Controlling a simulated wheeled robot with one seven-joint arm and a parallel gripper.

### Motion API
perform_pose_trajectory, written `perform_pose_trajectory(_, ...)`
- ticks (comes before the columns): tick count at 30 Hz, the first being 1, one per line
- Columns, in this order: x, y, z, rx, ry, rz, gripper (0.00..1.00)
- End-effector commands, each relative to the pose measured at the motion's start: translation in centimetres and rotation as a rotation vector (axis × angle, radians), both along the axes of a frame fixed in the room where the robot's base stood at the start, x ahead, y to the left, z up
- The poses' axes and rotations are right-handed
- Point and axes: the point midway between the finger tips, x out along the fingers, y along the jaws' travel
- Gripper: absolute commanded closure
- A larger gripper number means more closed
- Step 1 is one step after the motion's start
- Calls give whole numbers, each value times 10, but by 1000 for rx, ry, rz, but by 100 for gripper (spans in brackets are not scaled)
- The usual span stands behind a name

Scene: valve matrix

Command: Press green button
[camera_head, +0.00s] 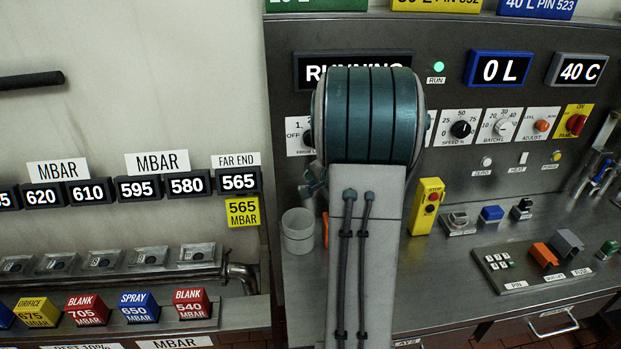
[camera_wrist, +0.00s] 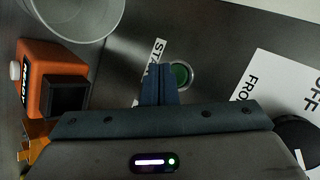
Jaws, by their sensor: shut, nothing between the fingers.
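A round green button (camera_wrist: 180,75) in a metal ring sits on the dark metal panel in the wrist view. A white label starting "STA" (camera_wrist: 155,52) lies beside it, partly covered by my fingers. My gripper (camera_wrist: 160,70) is shut and empty, with its fingertips just left of the button and overlapping its near edge. I cannot tell whether they touch it. In the head view my arm hides the gripper and this button.
A white cup (camera_head: 298,232) stands on the bench; it also shows in the wrist view (camera_wrist: 75,15). An orange box with a white knob (camera_wrist: 45,75) is close left of my fingers. A dark knob (camera_wrist: 298,130) is at right. A yellow stop box (camera_head: 428,206) stands right of my arm.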

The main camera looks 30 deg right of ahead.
Motion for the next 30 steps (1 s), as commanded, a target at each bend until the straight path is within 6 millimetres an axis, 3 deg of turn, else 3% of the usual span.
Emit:
perform_pose_trajectory(15, -41, 20, -1, 0, -1, -1, 100)
perform_pose_trajectory(30, -42, 20, 0, 1, 0, -1, 100)
